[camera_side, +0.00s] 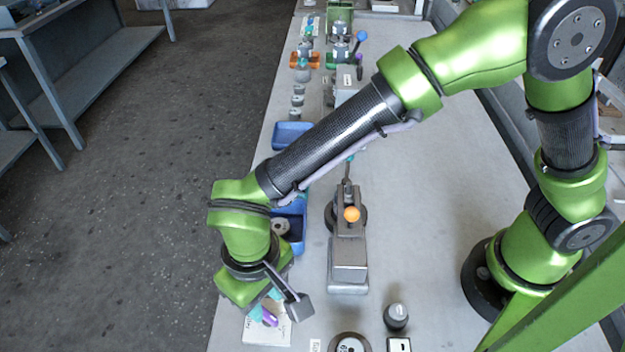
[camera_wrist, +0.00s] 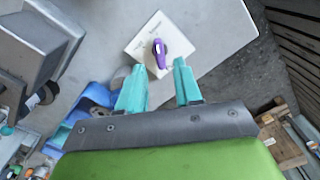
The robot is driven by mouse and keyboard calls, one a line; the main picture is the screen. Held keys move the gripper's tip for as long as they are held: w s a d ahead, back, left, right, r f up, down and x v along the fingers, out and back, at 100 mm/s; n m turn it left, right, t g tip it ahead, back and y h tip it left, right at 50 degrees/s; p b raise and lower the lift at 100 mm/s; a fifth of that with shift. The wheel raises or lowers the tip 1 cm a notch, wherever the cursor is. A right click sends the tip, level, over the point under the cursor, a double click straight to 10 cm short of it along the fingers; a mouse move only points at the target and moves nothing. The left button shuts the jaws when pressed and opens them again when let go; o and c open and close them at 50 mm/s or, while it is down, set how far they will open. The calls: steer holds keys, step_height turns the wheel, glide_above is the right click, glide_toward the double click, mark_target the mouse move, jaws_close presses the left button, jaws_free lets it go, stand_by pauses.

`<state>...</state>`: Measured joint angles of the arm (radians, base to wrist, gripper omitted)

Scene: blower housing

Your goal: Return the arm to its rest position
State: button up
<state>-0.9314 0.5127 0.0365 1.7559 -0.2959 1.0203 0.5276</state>
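My gripper (camera_wrist: 158,80) has two teal fingers, set apart with nothing between them in the wrist view. In the side view my gripper (camera_side: 264,304) is low at the near left edge of the table, over a white plate (camera_side: 280,330). A purple part (camera_wrist: 160,50) lies on the white plate (camera_wrist: 140,40), beyond the fingertips and apart from them in the wrist view. In the side view the purple part (camera_side: 269,318) shows beside the teal fingers, partly hidden by them.
A grey fixture with an orange knob (camera_side: 351,214) stands right of my gripper. Blue bins (camera_side: 291,136) lie along the left edge. A dark cylinder (camera_side: 396,316) stands at the front. More fixtures stand at the far end. The table (camera_side: 430,190) is clear right of the fixture.

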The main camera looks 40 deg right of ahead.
steer(key=shift+r, duration=0.55)
steer(key=shift+s+d+f+n, duration=0.25)
steer(key=shift+s+d+n, duration=0.25)
steer(key=shift+s+d, duration=0.05)
steer(key=d+r+m+t, duration=0.2)
steer(key=d+r, duration=0.3)
steer(key=d, duration=0.5)
steer(key=d+r+m+t+y, duration=0.1)
steer(key=d+r+m+t, duration=0.1)
steer(key=d+r, duration=0.4)
steer(key=d+r+m+t+y, duration=0.1)
steer(key=d+r+m+t, duration=0.2)
steer(key=d, duration=1.2)
step_height(320, 180, up, 3)
steer(key=shift+r, duration=0.2)
